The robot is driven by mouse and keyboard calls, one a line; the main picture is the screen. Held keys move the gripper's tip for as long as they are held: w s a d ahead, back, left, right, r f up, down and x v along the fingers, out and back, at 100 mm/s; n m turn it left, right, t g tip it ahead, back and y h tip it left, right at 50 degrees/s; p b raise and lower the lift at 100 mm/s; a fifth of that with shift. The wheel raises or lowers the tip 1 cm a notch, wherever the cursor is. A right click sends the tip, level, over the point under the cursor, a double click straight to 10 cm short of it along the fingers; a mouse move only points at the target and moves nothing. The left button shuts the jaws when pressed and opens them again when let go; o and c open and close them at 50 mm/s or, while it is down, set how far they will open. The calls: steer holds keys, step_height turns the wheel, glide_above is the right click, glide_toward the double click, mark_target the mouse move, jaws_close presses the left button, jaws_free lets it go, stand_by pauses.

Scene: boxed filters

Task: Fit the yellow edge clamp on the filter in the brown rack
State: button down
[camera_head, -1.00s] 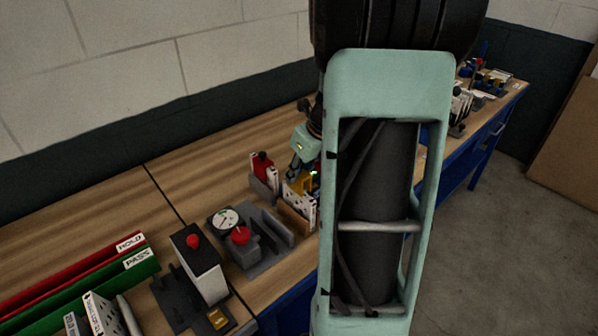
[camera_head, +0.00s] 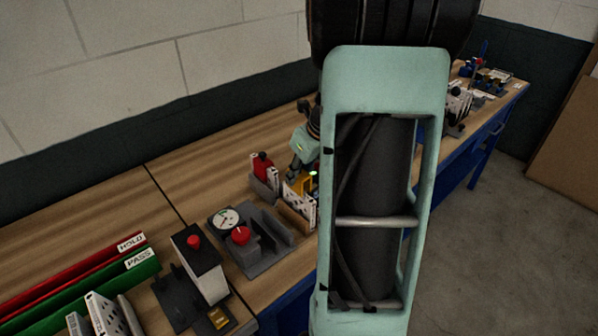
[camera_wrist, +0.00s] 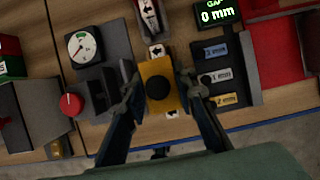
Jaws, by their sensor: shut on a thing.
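The yellow edge clamp (camera_wrist: 160,70) is between the fingers of my gripper (camera_wrist: 158,86) in the wrist view, with a round dark knob on its face. My gripper is shut on it. White arrow-marked pieces of the filter (camera_wrist: 172,112) show beyond both ends of the clamp, so the clamp lies over the filter's edge; whether it is seated cannot be told. In the head view the yellow clamp (camera_head: 306,183) is at the top of the white perforated filter (camera_head: 296,200) in the brown rack (camera_head: 294,217). My arm partly hides this spot.
A grey fixture with a dial (camera_head: 228,219) and red knob (camera_head: 240,236) stands left of the rack. A red-topped holder (camera_head: 262,166) is just behind. In the wrist view a display (camera_wrist: 217,13) reads 0 mm, above several numbered slots (camera_wrist: 216,76) at the right.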

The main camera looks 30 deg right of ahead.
steer(key=shift+f+b, duration=1.95)
steer(key=shift+f, duration=1.05)
stand_by(0.3)
steer(key=c, duration=1.5)
jaws_free()
steer(key=v, duration=1.2)
steer(key=shift+r, duration=0.1)
step_height(320, 180, up, 7)
steer(key=p, duration=0.7)
glide_above(299, 190)
steer(key=s+d, duration=0.2)
steer(key=shift+s, duration=0.2)
